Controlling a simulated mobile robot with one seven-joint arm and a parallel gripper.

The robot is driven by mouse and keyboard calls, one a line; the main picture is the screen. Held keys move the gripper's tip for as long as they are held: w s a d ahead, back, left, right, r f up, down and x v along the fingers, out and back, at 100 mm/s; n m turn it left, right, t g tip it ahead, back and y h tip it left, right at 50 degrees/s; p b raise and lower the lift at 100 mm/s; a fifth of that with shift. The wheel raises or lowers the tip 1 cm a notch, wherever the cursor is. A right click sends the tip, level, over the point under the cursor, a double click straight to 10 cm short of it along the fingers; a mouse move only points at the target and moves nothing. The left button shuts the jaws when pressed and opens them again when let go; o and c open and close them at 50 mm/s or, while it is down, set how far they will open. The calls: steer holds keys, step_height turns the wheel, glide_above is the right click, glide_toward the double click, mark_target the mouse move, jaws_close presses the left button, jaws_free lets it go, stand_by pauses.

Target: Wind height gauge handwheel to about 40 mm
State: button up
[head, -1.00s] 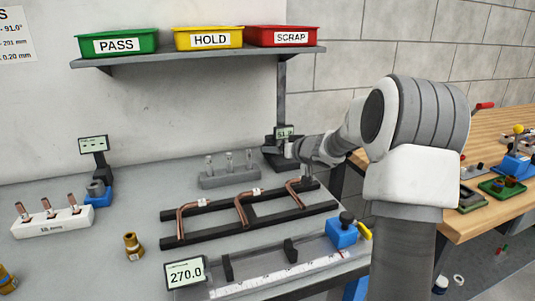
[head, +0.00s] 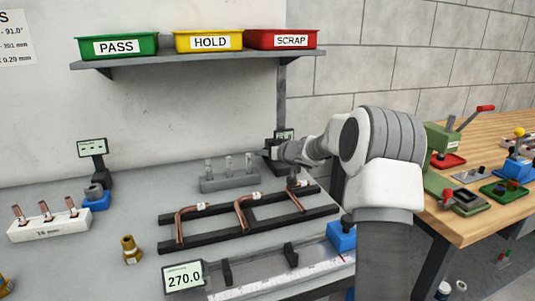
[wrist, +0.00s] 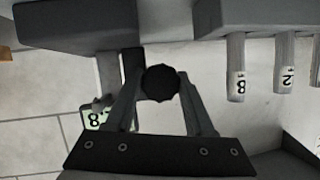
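The height gauge (head: 272,152) stands at the back right of the bench, with its small display (head: 284,135) partly hidden by my arm. In the wrist view its black, lobed handwheel (wrist: 160,83) sits between the two fingertips of my gripper (wrist: 161,80). The fingers appear to touch the handwheel on both sides. The gauge display (wrist: 95,118) shows at lower left in the wrist view, partly covered by a finger; I see an 8 but not the whole reading. In the head view my gripper is mostly hidden behind the wrist.
A grey block with several pale upright pins (head: 229,180) stands just left of the gauge. A dark rack with bent copper tubes (head: 250,217) lies in front. A shelf (head: 200,60) with bins is above. A wooden bench (head: 459,225) is at right.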

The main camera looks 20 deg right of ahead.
jaws_close()
steer(key=shift+a+n+h, duration=0.15)
steer(key=shift+n+h, duration=0.35)
steer(key=shift+n, duration=0.2)
steer(key=shift+f+n+h+b, duration=0.2)
steer(key=shift+n+h+b, duration=0.5)
steer(key=shift+b, duration=0.55)
steer(key=n+h+b, duration=0.1)
steer(key=n+b, duration=0.1)
steer(key=b, duration=0.2)
steer(key=shift+f, duration=0.1)
steer(key=shift+n+h+b, duration=0.4)
steer(key=shift+b, duration=0.4)
steer(key=shift+r, duration=0.25)
